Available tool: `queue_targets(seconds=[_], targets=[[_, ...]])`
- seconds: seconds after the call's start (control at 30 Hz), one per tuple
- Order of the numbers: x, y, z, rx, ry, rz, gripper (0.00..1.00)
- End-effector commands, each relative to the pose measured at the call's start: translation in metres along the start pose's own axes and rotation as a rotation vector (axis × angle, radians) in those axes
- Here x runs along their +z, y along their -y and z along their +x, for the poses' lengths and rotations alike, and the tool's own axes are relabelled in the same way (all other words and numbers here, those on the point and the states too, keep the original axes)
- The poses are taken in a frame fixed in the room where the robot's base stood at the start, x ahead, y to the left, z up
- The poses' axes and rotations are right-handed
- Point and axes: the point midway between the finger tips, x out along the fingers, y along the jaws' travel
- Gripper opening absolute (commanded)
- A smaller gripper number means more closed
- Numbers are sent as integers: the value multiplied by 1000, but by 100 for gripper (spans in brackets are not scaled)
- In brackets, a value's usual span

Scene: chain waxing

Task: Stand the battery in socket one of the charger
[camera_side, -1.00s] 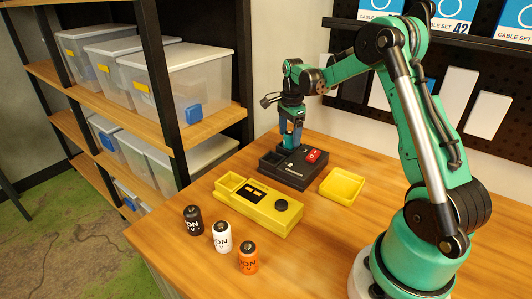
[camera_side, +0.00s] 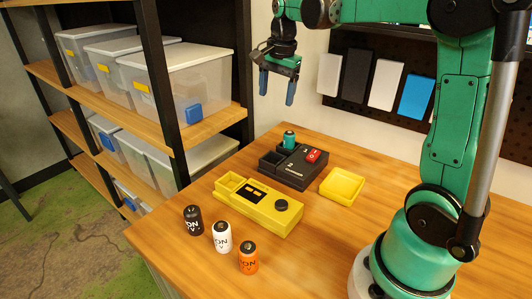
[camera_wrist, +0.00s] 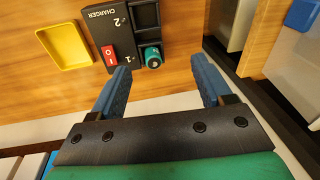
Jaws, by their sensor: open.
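The black charger (camera_side: 292,178) lies on the table with a red switch; it also shows in the wrist view (camera_wrist: 107,38). A teal battery (camera_side: 289,140) stands upright in the charger's back socket. In the wrist view this battery (camera_wrist: 152,57) is in the socket beside the mark 1. The socket beside the mark 2 (camera_wrist: 146,15) is empty. My gripper (camera_side: 277,89) is open and empty, well above the charger and apart from the battery. Its two blue fingers are spread in the wrist view (camera_wrist: 162,76).
A yellow device (camera_side: 262,212) with a dark knob lies in front of the charger. A yellow tray (camera_side: 342,186) is to its right. Black (camera_side: 194,221), white (camera_side: 221,237) and orange (camera_side: 248,258) batteries stand near the front edge. A shelf with bins (camera_side: 180,75) is at left.

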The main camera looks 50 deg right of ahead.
Motion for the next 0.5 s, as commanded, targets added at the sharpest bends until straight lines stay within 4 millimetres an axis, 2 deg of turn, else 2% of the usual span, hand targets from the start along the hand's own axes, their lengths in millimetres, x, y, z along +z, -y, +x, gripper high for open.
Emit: queue_targets(seconds=[0.03,0.2,0.33,0.5], targets=[[24,-4,-4,-45,-16,-154,72],[91,-27,-4,-202,-109,-704,72],[130,-50,6,-303,-199,-1063,72],[157,-69,21,-383,-296,-1356,72]])
